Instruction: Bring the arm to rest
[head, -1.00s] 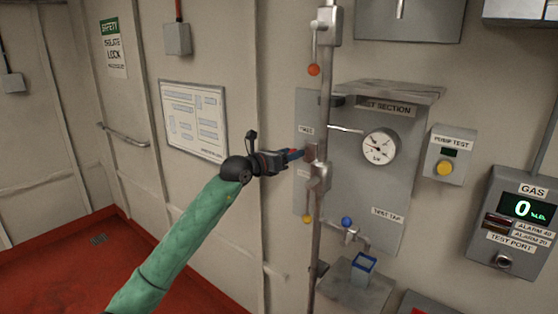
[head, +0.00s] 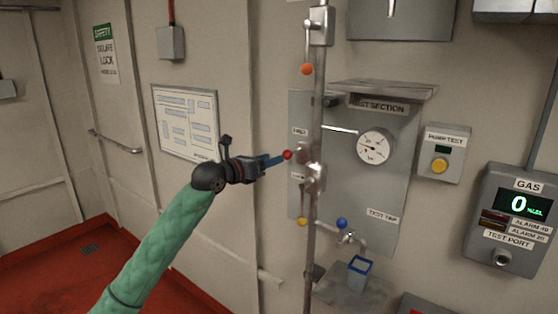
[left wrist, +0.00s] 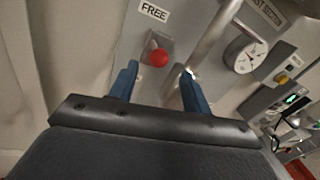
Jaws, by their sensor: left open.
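My left arm in a green sleeve comes in from the lower left of the head view. Its gripper (head: 280,159) has blue fingers and points right at the test section panel (head: 398,180). In the left wrist view the two fingers (left wrist: 158,76) stand apart, with nothing gripped. A red ball knob (left wrist: 159,57) shows in the gap ahead of them, below the FREE label (left wrist: 154,11). In the head view the red knob (head: 288,155) is right at the fingertips; I cannot tell whether they touch. My right gripper is not in view.
A vertical pipe (head: 315,120) with an orange knob (head: 307,69) and a yellow knob (head: 302,222) runs just right of the gripper. A gauge (head: 374,147), blue-knobbed tap (head: 341,223) and blue-rimmed cup (head: 359,275) are farther right.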

